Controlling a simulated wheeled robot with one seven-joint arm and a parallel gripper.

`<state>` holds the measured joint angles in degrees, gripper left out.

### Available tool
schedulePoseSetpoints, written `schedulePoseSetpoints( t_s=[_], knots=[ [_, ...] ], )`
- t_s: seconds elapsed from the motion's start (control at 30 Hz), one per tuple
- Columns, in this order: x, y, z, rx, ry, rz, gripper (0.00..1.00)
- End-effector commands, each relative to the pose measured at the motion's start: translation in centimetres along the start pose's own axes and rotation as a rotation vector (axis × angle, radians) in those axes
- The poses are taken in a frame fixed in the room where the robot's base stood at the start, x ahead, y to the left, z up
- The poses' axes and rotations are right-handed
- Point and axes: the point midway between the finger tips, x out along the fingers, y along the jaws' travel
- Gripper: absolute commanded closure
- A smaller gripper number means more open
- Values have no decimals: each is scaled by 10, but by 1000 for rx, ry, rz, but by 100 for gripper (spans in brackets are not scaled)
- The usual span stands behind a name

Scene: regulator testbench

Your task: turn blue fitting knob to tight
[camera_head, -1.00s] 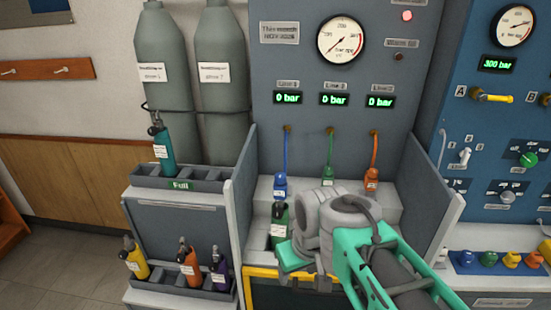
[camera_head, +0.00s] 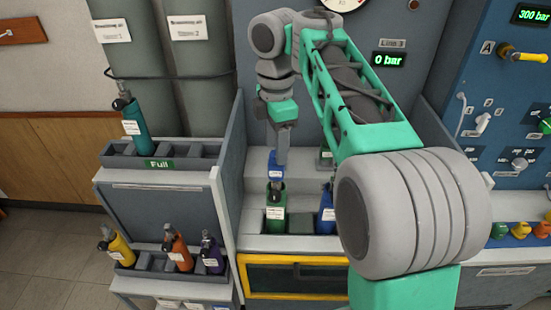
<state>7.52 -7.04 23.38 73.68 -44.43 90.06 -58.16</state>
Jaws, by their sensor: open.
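The blue fitting (camera_head: 276,166) stands on the bench's upper step, at the left. Its upper part and its hose are hidden behind my gripper. My gripper (camera_head: 281,157) points down directly over the blue fitting, with its fingers at or just above its top. It is open; I cannot tell whether the fingers stand around the knob or touch it. The knob's setting cannot be made out.
A green cylinder (camera_head: 275,217) stands below the blue fitting, and a blue cylinder (camera_head: 327,216) stands to its right. A green fitting (camera_head: 326,156) is partly hidden by my arm. A grey side panel (camera_head: 229,175) rises at left. A "Full" rack (camera_head: 193,150) holds one teal cylinder (camera_head: 134,128).

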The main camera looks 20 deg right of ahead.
Motion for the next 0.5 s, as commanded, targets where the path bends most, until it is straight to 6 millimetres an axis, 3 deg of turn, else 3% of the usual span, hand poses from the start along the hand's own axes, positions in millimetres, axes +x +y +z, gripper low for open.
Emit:
schedulePoseSetpoints(
  t_s=[0.1,0.37,0.5],
  knots=[
    [12,0,0,1,0,1,49],
    [11,0,0,2,0,2,49],
    [11,0,0,2,0,1,60]
  ],
)
